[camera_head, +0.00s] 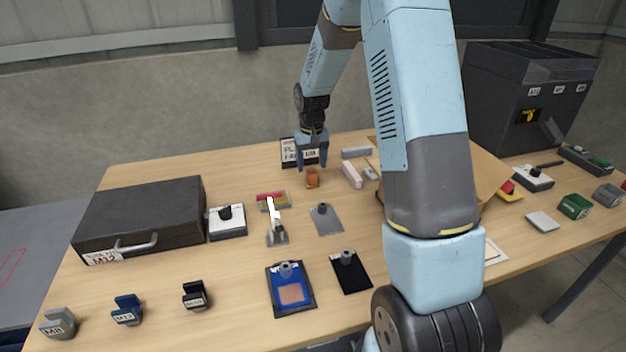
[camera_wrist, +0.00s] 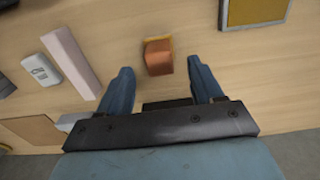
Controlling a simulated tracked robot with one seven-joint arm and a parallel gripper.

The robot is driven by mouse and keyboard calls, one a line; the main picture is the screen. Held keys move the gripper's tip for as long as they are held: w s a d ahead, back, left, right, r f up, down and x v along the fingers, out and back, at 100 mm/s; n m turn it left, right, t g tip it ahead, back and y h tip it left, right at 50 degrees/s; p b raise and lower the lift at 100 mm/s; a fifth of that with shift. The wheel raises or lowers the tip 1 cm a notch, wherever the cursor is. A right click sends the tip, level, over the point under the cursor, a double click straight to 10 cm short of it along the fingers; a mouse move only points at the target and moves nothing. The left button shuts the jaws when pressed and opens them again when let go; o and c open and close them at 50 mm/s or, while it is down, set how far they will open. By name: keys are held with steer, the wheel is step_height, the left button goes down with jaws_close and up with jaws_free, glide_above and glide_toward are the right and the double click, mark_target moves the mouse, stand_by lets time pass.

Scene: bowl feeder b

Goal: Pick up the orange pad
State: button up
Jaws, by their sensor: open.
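The orange pad (camera_head: 312,178) is a small orange-brown block on the wooden table, near the back middle. It also shows in the wrist view (camera_wrist: 158,58), with a thin yellowish edge along its far side. My gripper (camera_head: 312,166) is open and points down just above it in the head view. In the wrist view, my two blue fingers (camera_wrist: 159,66) stand apart with the pad between and slightly beyond their tips. A clear gap shows on both sides, and nothing is held. The exact height above the pad is hard to tell.
A pale pink bar (camera_head: 352,175) lies right of the pad, with small white items near it. A white-labelled sign (camera_head: 290,152) stands behind. A black case (camera_head: 140,215) is farther left.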

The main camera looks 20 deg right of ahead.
mark_target(312, 170)
step_height(312, 170, down, 4)
steer(key=shift+f, duration=0.2)
steer(key=shift+c, duration=0.2)
steer(key=c, duration=1.1)
steer(key=shift+w+r, duration=0.1)
steer(key=shift+r, duration=0.25)
steer(key=shift+c, duration=0.2)
step_height(312, 170, up, 2)
steer(key=shift+r, duration=0.1)
steer(key=s+a+r, duration=0.2)
steer(key=s+r, duration=0.8)
steer(key=s, duration=0.4)
steer(key=shift+a, duration=0.35)
steer(key=shift+r, duration=0.1)
